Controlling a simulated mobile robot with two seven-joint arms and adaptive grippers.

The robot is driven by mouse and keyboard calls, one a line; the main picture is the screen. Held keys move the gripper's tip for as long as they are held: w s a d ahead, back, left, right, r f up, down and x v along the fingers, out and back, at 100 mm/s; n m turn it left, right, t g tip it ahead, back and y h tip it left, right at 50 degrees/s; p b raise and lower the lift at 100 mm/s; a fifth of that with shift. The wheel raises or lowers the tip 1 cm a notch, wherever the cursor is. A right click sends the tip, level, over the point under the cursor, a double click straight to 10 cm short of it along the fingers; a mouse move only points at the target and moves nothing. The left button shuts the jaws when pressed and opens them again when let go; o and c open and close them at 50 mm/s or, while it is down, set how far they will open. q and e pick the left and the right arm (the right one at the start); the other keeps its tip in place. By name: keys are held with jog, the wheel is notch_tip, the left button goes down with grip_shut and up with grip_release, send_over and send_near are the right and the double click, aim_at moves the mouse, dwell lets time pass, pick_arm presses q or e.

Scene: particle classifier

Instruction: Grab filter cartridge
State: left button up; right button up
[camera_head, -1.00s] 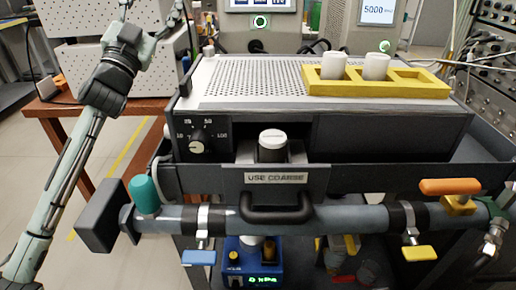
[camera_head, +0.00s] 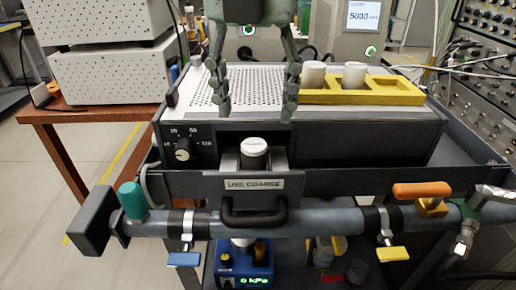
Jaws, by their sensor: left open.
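A filter cartridge (camera_head: 254,158) with a pale cap and dark grey body stands in an open drawer (camera_head: 198,184) labelled "USE COARSE". Two white cylinders, a left one (camera_head: 313,75) and a right one (camera_head: 354,75), stand in a yellow holder (camera_head: 392,95) on top of the machine; they may be cartridges too. My left gripper (camera_head: 256,110) is open and empty, fingers pointing down. In the picture its fingertips are just above the drawer cartridge, one to each side, apart from it. My right gripper is not in view.
A dial (camera_head: 183,149) is on the machine front at left. The yellow holder's right slot is empty. A blue pressure gauge (camera_head: 243,266) sits below.

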aim_at(254, 145)
pick_arm(q)
jog(key=f, duration=0.2)
jog(key=w+f, duration=0.1)
jog(key=f, duration=0.1)
jog(key=f+p, duration=0.1)
jog(key=f, duration=0.2)
jog(key=shift+w+a+f, duration=0.1)
jog(key=shift+w, duration=0.2)
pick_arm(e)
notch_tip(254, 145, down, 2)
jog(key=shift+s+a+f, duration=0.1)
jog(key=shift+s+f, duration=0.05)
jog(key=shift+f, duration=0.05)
pick_arm(q)
jog(key=shift+c, duration=0.3)
jog(key=c, duration=1.2)
